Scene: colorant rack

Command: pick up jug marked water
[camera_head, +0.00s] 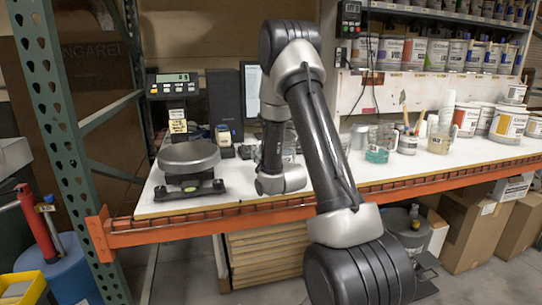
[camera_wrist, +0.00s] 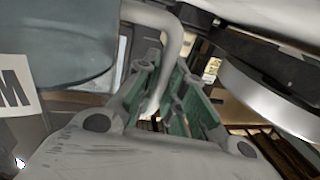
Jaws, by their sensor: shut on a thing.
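In the wrist view, a grey-blue translucent jug (camera_wrist: 65,42) fills the upper left. A white label (camera_wrist: 14,93) with part of one dark letter shows on its side; the full word is out of frame. Its pale curved handle (camera_wrist: 172,35) runs down between the fingers of my gripper (camera_wrist: 168,82). My gripper is shut on this handle; green pads show on its inner faces. In the head view my arm hides the gripper. I cannot tell from these frames whether the jug is clear of the bench.
A scale with a round pan (camera_head: 188,156) stands on the left of the white bench (camera_head: 335,190). Clear beakers (camera_head: 378,150), cups and paint cans (camera_head: 508,124) stand to the right. An orange beam (camera_head: 215,222) edges the front. A green rack post (camera_head: 62,130) stands at left.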

